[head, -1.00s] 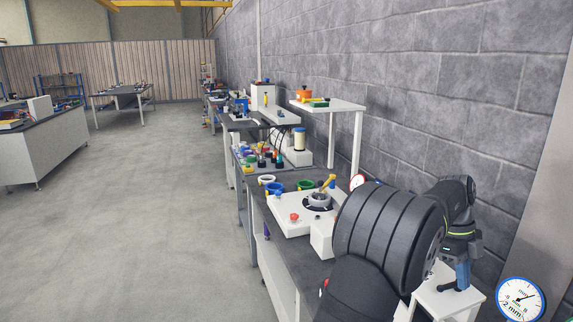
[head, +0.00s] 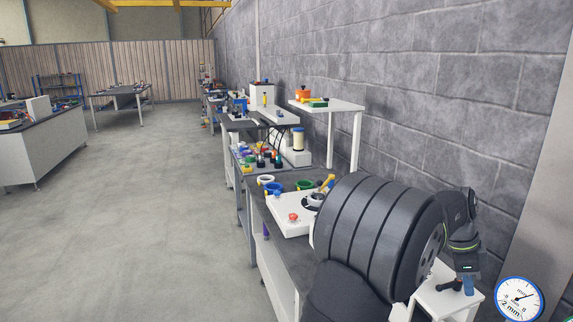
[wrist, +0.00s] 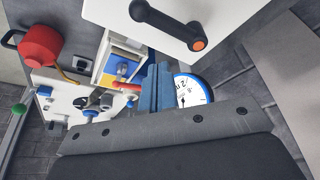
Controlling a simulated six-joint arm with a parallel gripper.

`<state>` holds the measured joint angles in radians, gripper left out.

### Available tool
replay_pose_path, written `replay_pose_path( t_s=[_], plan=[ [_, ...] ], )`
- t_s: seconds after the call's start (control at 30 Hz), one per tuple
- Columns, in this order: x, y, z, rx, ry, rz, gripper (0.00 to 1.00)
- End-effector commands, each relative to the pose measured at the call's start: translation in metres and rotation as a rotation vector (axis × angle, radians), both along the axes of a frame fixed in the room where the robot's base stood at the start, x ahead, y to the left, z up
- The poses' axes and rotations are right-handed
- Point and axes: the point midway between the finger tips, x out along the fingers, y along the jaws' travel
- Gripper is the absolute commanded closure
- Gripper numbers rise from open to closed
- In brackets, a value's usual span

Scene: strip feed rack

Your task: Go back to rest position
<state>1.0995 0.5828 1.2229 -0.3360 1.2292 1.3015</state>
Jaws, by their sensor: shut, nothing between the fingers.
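My gripper (head: 468,285) hangs low at the right in the head view, beside the small white stand; only a little of its blue fingers shows there. In the wrist view my gripper (wrist: 156,88) shows its two blue fingers closed together with nothing between them. A round dial gauge (wrist: 193,90) with a blue rim appears just right of the fingers in the wrist view. My large dark arm link covers part of the bench in the head view.
A white panel (wrist: 160,22) with a black crank handle (wrist: 168,24) is close in the wrist view. A red pot (wrist: 41,45) is at its left. In the head view a white stand (head: 447,301) is near the gripper, with the block wall (head: 440,110) behind. The floor (head: 130,220) at left is clear.

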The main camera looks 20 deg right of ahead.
Motion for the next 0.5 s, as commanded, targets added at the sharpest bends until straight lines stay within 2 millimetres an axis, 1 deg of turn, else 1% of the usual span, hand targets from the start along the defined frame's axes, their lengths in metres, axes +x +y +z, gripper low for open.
replay_pose_path(
  t_s=[0.3, 0.5],
  plan=[
    [-0.005, -0.010, 0.000, 0.000, -0.001, 0.236, 1.00],
    [-0.007, -0.015, 0.000, 0.000, 0.000, 0.353, 1.00]
  ],
)
